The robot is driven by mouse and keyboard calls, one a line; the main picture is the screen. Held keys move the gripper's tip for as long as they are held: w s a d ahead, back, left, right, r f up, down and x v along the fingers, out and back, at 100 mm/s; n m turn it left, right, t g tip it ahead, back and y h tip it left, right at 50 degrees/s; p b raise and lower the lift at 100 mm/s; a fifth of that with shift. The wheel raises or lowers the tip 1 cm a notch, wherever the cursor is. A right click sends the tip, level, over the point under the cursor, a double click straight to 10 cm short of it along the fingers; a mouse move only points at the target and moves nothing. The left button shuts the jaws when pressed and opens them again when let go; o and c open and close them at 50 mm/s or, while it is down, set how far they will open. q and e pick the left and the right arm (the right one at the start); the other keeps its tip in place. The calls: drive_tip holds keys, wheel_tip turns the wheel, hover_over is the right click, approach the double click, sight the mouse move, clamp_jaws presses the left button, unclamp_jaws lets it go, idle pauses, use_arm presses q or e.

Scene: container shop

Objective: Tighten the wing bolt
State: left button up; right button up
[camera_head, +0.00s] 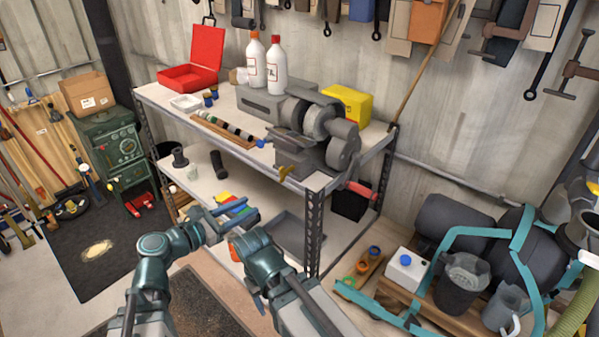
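A grey bench machine (322,125) with round wheel-like parts stands at the right front corner of the workbench. A small yellow wing-shaped piece (286,172), which looks like the wing bolt, sits low on its front, by the bench edge. A small blue piece (263,143) sits at the machine's left side. My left gripper (243,210) is below and left of the yellow piece, in front of the lower shelf, clear of the machine. Its two fingers are apart with nothing seen between them. My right arm is beside it; its fingertips cannot be made out.
The workbench (226,112) carries a red open case (196,70), two white bottles (276,65) and a yellow box (347,103) behind the machine. A dark perforated post (313,232) stands below the machine.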

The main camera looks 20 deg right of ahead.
sight(278, 174)
use_arm(q)
drive_tip(key=w+d+r+n, duration=0.1)
drive_tip(key=w+d, duration=0.1)
drive_tip(key=d, duration=0.1)
drive_tip(key=w+d+n, duration=0.1)
drive_tip(key=w+d, duration=0.2)
drive_tip(key=d, duration=0.1)
drive_tip(key=w+d+r+n+t, duration=0.1)
drive_tip(key=w+d, duration=0.2)
drive_tip(key=d, duration=0.1)
drive_tip(key=shift+w+d+r+h, duration=0.2)
drive_tip(key=shift+w+r+h, duration=0.05)
drive_tip(key=shift+r+h, duration=0.15)
clamp_jaws()
